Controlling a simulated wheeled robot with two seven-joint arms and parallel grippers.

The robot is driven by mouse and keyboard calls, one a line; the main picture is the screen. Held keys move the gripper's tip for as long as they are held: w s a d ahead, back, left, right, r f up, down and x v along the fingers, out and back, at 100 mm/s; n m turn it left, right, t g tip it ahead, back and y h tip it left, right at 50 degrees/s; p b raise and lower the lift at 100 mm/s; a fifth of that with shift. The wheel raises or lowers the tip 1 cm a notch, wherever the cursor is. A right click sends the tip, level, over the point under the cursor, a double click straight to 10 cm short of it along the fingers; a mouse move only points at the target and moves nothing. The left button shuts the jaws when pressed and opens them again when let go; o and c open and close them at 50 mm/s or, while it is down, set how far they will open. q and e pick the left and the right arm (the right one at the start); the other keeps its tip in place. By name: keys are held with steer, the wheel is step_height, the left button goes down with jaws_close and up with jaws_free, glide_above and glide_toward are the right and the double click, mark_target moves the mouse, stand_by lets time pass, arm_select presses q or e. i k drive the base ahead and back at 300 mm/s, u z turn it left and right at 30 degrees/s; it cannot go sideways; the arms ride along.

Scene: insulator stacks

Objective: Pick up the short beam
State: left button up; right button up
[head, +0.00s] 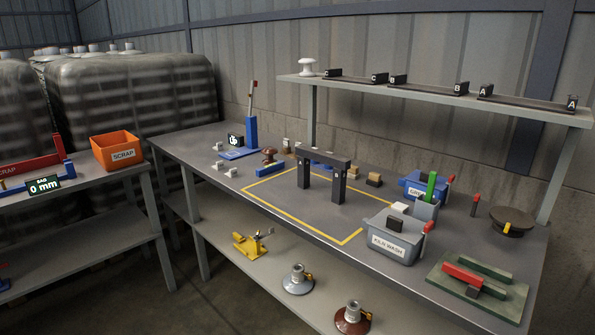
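Three dark beams with raised end blocks lie in a row on the high shelf. The leftmost, lettered C (352,77), looks the shortest. The middle one, lettered B (428,84), looks longer. The right one, lettered A (525,99), looks longest. Another dark beam (325,158) rests across two upright dark posts inside the yellow outline on the table. No label names any of them as the short beam. Neither of my grippers is in view.
A white knob-shaped piece stands on the shelf (450,93) left end. The table holds a grey kiln wash bin (390,248), a blue bin (416,190), a green fixture (485,290) and small blocks. An orange scrap bin (116,153) stands left.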

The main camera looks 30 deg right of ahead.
mark_target(342, 162)
steer(key=z, duration=0.25)
steer(key=k, duration=0.2)
steer(key=u, duration=0.5)
steer(key=i, duration=1.8)
steer(key=z, duration=1.7)
steer(key=i, duration=0.55)
steer(key=z, duration=2.15)
steer(key=k, duration=1.25)
steer(key=u, duration=1.9)
steer(key=i, duration=0.2)
steer(key=z, duration=0.15)
